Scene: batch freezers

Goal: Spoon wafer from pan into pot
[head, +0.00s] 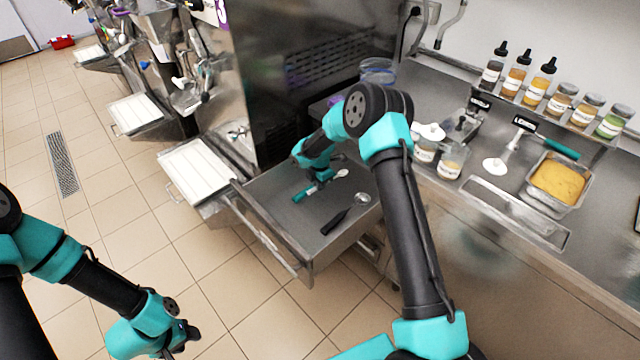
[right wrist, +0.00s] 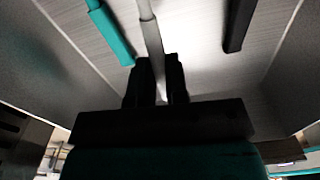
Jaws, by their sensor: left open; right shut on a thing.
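My right gripper (head: 328,176) reaches into the open drawer (head: 262,222). In the right wrist view its dark fingers (right wrist: 158,75) are shut on a thin metal handle (right wrist: 150,32), which looks like the spoon's. A pale spoon bowl (head: 341,173) shows beside the gripper in the head view. The metal pan (head: 546,203) on the right counter holds a yellow-brown filling (head: 559,181), possibly the wafer. I cannot tell which vessel is the pot; small lidded jars (head: 449,163) stand left of the pan. My left gripper (head: 188,338) is open and empty over the floor.
A teal-handled tool (head: 303,194), a black-handled tool (head: 336,221) and a small round metal utensil (head: 362,198) lie in the drawer. Sauce bottles (head: 516,75) and jars line the back shelf. A teal-handled scoop (head: 556,145) lies behind the pan. The drawer walls are close around the gripper.

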